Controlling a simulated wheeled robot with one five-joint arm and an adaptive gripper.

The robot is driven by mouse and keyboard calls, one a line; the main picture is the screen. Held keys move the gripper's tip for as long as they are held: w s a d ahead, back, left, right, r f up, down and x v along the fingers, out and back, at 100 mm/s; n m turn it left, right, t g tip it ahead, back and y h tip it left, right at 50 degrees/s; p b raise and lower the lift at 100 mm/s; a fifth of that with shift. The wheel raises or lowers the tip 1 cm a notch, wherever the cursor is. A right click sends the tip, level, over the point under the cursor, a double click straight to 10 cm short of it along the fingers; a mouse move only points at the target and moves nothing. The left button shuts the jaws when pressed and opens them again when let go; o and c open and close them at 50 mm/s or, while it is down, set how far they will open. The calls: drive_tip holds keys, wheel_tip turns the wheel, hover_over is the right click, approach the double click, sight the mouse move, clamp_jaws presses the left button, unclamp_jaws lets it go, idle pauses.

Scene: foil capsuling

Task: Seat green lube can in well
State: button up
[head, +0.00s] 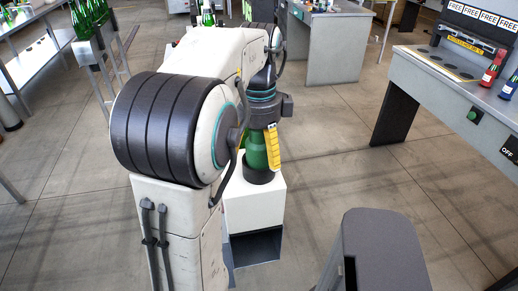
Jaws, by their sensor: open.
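A green can (255,152) stands upright in the head view, with its top hidden under my wrist. Its base is in or on a black round holder (258,176) on top of a white box; I cannot tell how deep. My gripper (264,160) points down over the can. One yellow finger shows along the can's right side; the other finger is hidden. The gripper is open, with the can below the wrist beside the finger. Whether the finger touches it cannot be told. Dark round wells (446,64) show in the bench top at right.
The grey bench (405,72) at right carries a red bottle (492,68), a blue-topped bottle (510,86), a green button (472,115) and a panel of FREE signs (484,17). Green bottles (90,14) stand on a rack at upper left.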

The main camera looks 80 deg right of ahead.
drive_tip(key=shift+r, duration=5.95)
